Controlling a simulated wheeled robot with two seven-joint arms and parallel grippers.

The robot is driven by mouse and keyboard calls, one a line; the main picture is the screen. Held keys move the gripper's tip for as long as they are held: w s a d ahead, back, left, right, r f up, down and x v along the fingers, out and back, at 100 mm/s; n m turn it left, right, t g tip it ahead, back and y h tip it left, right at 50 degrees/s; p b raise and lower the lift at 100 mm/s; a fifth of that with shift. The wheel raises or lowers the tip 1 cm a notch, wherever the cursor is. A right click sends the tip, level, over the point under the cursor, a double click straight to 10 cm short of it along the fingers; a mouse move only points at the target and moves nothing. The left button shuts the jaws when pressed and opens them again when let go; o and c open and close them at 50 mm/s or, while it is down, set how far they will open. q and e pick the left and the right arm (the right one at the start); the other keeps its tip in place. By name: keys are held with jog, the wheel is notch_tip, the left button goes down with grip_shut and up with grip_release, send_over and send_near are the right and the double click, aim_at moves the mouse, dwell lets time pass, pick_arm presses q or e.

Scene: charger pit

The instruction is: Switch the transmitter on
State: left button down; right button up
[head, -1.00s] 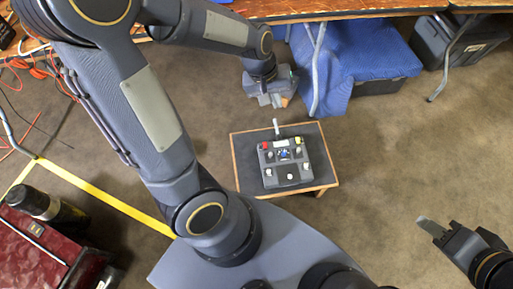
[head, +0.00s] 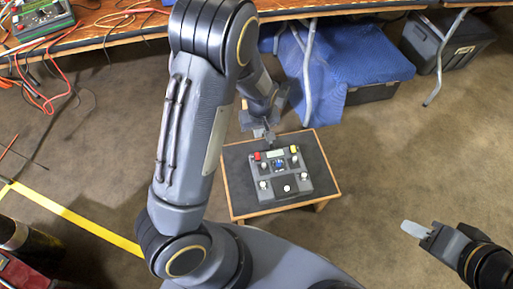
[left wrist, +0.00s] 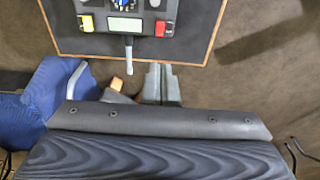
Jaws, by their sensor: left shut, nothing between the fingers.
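The transmitter (head: 298,186) is a dark grey box with white knobs, a red and a yellow switch and a small screen. It lies on a small wood-edged table. In the left wrist view its edge (left wrist: 143,9) shows at the top, with the yellow switch (left wrist: 87,23), the red switch (left wrist: 163,29) and a pale antenna-like stick (left wrist: 129,52). My left gripper (head: 266,136) is shut and empty, just beyond the transmitter's far edge; its fingers (left wrist: 158,68) are apart from the red switch. My right gripper (head: 416,229) is off to the right, its finger gap unclear.
The small table (head: 327,163) has bare dark top around the transmitter. Behind it are a blue cloth (head: 365,58) over a box, metal table legs and a wooden bench (head: 110,32) with cables. A black case (head: 450,45) stands back right. Carpet is free to the right.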

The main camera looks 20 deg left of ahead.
aim_at(257, 158)
pick_arm(q)
jog(key=f+b, duration=0.2)
jog(key=f, duration=0.2)
jog(key=w+f+b, duration=0.1)
jog(key=f+b, duration=0.1)
jog(key=f, duration=0.3)
jog(key=a+f+b, duration=0.1)
jog(key=f+b, duration=0.1)
jog(key=f, duration=0.2)
jog(key=shift+w+f, duration=0.15)
jog(key=shift+f, duration=0.25)
jog(key=shift+a+f, duration=0.1)
jog(key=shift+f, duration=0.2)
jog(key=shift+s+d, duration=0.55)
jog(key=shift+s, duration=0.2)
